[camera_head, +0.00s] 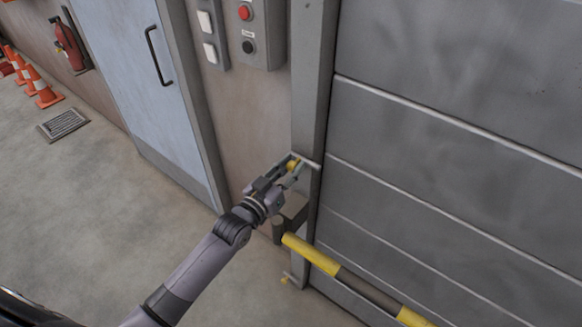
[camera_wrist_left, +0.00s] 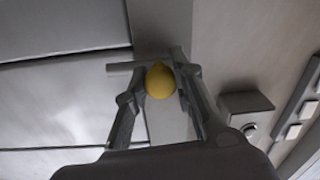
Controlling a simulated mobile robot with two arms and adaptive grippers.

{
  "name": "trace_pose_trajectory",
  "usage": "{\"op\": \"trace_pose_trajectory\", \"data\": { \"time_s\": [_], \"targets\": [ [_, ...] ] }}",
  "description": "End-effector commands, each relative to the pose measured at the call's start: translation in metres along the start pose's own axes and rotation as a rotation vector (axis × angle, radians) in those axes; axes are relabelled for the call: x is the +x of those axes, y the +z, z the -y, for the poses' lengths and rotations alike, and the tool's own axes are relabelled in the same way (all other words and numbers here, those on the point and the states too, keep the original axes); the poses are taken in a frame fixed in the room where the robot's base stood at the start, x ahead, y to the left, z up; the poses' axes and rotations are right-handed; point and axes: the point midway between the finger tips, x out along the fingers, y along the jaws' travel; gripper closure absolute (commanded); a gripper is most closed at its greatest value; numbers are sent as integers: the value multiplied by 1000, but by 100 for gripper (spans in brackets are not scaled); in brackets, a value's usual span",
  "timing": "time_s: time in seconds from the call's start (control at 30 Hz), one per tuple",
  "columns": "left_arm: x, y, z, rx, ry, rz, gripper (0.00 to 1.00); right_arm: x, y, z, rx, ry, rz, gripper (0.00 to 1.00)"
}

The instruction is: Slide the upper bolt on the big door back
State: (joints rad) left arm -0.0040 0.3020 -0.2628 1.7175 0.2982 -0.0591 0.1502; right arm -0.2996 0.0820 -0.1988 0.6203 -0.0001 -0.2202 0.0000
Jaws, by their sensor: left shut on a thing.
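The big door (camera_head: 440,110) is a grey panelled door filling the right of the head view. The upper bolt (camera_head: 306,158) is a grey bar on the door's left post, with a yellow knob (camera_head: 292,165). My left gripper (camera_head: 290,170) is at the knob, shut on it. In the left wrist view the yellow knob (camera_wrist_left: 160,81) sits between my two fingers, and part of the bolt bar (camera_wrist_left: 124,69) shows left of it. A lower bolt (camera_head: 294,280) with a small yellow knob is near the floor. My right gripper is not in view.
A yellow and black barrier bar (camera_head: 350,280) runs low in front of the door from a dark bracket (camera_head: 290,212). A control box (camera_head: 258,30) with red and black buttons hangs above. A pale blue door (camera_head: 140,75), fire extinguisher (camera_head: 70,45) and orange cones (camera_head: 38,85) stand left.

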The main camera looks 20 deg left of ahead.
Motion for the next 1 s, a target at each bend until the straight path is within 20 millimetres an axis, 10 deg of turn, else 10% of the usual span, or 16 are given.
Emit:
{"op": "trace_pose_trajectory", "data": {
  "time_s": [0.67, 0.7, 1.0],
  "targets": [
    [3, -8, 51, 2, -4, 0, 100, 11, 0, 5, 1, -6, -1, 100],
    [3, -8, 51, 2, -4, 0, 76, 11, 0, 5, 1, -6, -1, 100],
    [3, -8, 50, 2, -2, 0, 56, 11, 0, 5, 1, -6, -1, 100]
  ]
}}
